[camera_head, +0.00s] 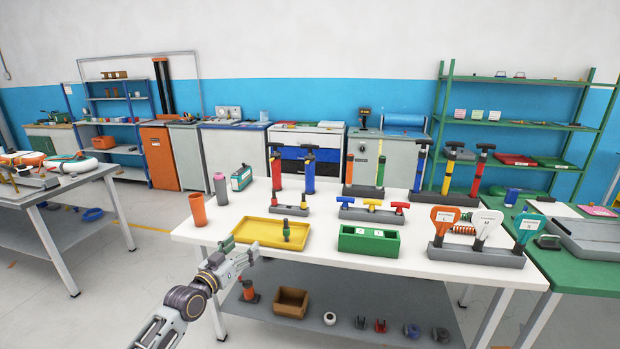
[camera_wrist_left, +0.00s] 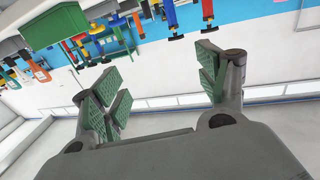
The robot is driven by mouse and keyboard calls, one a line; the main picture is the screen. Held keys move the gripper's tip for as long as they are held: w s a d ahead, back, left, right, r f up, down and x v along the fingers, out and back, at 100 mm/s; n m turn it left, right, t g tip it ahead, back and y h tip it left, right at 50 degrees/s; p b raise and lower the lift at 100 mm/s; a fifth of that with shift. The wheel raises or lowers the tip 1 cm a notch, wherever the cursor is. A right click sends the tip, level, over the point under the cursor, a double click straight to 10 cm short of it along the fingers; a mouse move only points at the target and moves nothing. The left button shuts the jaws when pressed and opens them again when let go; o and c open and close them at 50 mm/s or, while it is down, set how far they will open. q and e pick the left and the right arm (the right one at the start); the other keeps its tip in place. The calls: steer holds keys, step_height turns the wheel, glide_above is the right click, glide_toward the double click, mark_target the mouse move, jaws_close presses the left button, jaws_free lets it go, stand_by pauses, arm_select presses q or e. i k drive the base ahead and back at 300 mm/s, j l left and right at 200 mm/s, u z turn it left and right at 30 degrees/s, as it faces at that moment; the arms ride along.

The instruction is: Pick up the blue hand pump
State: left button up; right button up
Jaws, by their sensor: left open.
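A blue hand pump (camera_head: 309,173) stands upright at the back of the white table, beside a red pump (camera_head: 277,171). A second blue pump (camera_head: 420,168) stands farther right, left of a yellow pump (camera_head: 449,172) and another red pump (camera_head: 478,172). My left gripper (camera_head: 241,250) is by the table's front left edge, well short of both blue pumps. It is open and empty. The left wrist view also shows the open gripper (camera_wrist_left: 163,84), with the tabletop items tilted at upper left. My right gripper is not in view.
On the white table (camera_head: 200,237), a yellow tray (camera_head: 262,244), green box (camera_head: 369,242), T-handle rack (camera_head: 372,216) and paddle stand (camera_head: 475,256) fill the front. An orange cup (camera_head: 198,209) and grey bottle (camera_head: 221,189) stand left. A green table (camera_head: 570,270) adjoins at right.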

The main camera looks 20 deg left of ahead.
mark_target(309, 169)
steer(key=i, duration=2)
